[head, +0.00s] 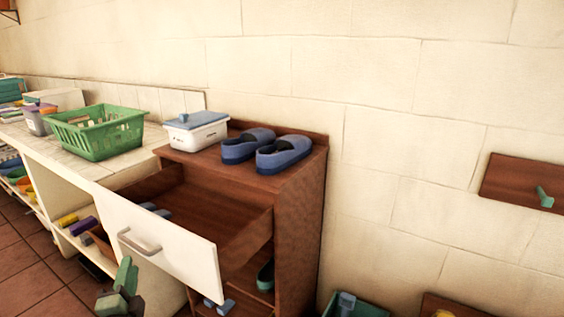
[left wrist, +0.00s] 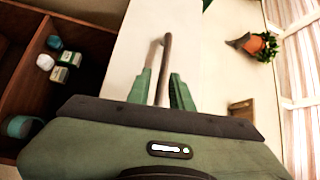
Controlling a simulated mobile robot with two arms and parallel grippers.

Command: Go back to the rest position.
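My left gripper (head: 122,284) is at the lower left of the head view, in front of the pulled-out drawer with a white front (head: 170,247). The grey drawer handle (head: 138,243) is just above it, with a small gap showing. In the left wrist view my left gripper's two green fingers (left wrist: 162,92) are spread apart. The handle (left wrist: 165,60) shows between them in the picture, with no finger closed on it. My right gripper is not in view.
The brown cabinet (head: 298,207) carries blue slippers (head: 283,153) and a white lidded box (head: 195,133). A green basket (head: 97,135) stands on the counter to the left. The open drawer juts out, with small blue-grey items partly visible inside. A green crate (head: 372,309) is at bottom right.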

